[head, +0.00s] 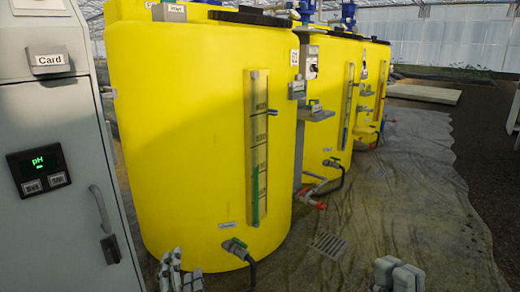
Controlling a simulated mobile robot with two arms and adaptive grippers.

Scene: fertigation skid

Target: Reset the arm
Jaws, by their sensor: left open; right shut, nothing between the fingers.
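My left gripper (178,274) shows at the bottom edge, left of the middle, in front of the foot of the nearest yellow tank (190,130). Its fingers are apart and nothing shows between them. My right gripper (398,275) shows at the bottom edge, right of the middle, over the dark floor sheet. Its fingers are together and hold nothing. Only the ends of both grippers are in view; the arms behind them are cut off by the frame.
A grey cabinet (50,115) with a pH display (38,168) and a door handle (100,208) stands at the left. A valve with a hose (237,247) juts from the nearest tank's foot. More yellow tanks (328,120) stand behind. The floor sheet (420,200) at right is largely clear.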

